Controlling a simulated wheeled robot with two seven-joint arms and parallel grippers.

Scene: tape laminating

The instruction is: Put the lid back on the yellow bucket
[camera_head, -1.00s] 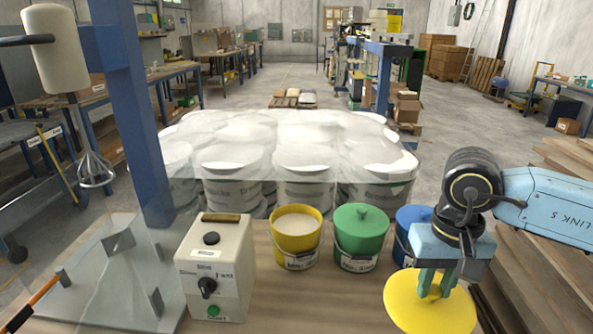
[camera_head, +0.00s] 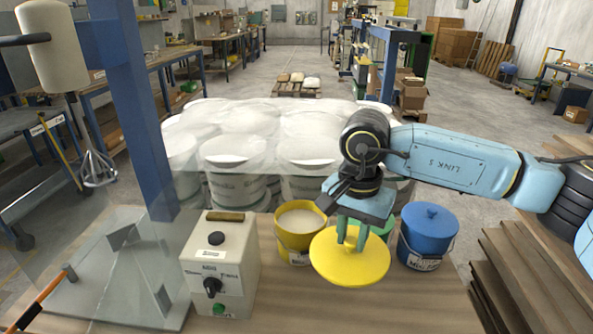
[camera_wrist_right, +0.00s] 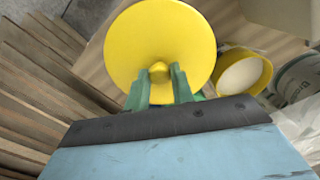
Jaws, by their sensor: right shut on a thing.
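The yellow bucket (camera_head: 297,222) stands open on the wooden table, with pale contents showing. It also shows in the right wrist view (camera_wrist_right: 259,72), right of the lid. My right gripper (camera_head: 351,240) is shut on the knob of the yellow lid (camera_head: 350,265) and holds it above the table. In the head view the lid is in front and to the right of the bucket, overlapping part of its right side. My left gripper is not in view.
The green bucket (camera_head: 383,230) is mostly hidden behind my right gripper. The lidded blue bucket (camera_head: 428,232) stands to its right. A control box (camera_head: 222,262) stands left of the yellow bucket. Wrapped white buckets (camera_head: 236,160) stand behind the table.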

